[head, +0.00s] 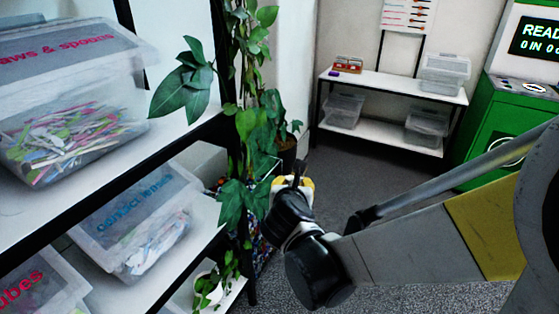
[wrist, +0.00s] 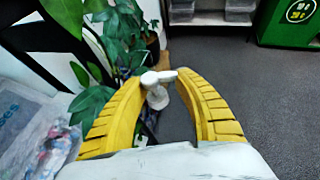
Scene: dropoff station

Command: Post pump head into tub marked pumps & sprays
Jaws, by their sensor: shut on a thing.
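My gripper (head: 298,182) is beside the trailing plant, to the right of the left shelf, and in the wrist view its yellow fingers (wrist: 160,80) are closed on the pump head. The pump head (wrist: 157,97) is small and white, with a short spout at the top, held between the fingertips. In the head view it cannot be made out. No tub with a readable pumps & sprays label shows.
The plant (head: 250,120) hangs at the shelf's end. A low white rack (head: 390,88) with clear tubs and a green machine (head: 505,125) stand behind. Grey floor between is clear.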

